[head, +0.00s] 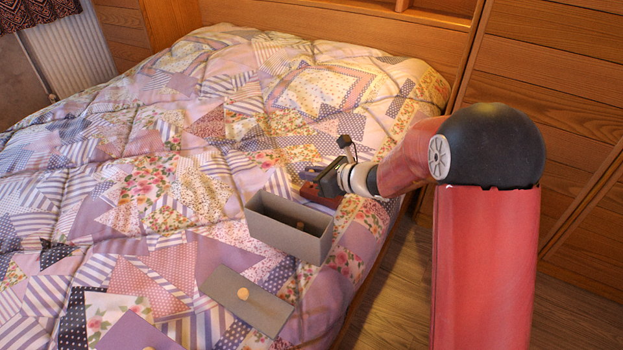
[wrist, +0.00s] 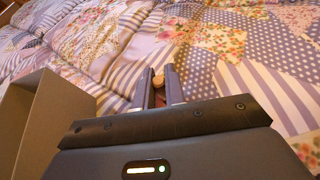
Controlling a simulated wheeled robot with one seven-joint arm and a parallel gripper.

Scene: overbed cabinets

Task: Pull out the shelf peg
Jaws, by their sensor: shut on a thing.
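My gripper (head: 309,173) is low over the right side of the bed, just behind an open grey box. In the wrist view its two fingers (wrist: 160,84) are shut on a small wooden shelf peg (wrist: 159,79) with a pale round end showing between the tips. Something reddish-brown shows between the fingers below the peg. In the head view a reddish-brown block (head: 320,196) lies under my gripper, partly hidden by it. I cannot tell whether the peg still sits in that block. The held peg cannot be made out in the head view.
The open grey box (head: 262,228) stands in front of my gripper with a small wooden piece (head: 300,225) in it. A flat grey panel (head: 222,285) with a round wooden knob (head: 243,294) lies nearer. The patchwork bedspread (head: 130,190) is mostly clear to the left. Wooden cabinets stand at right.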

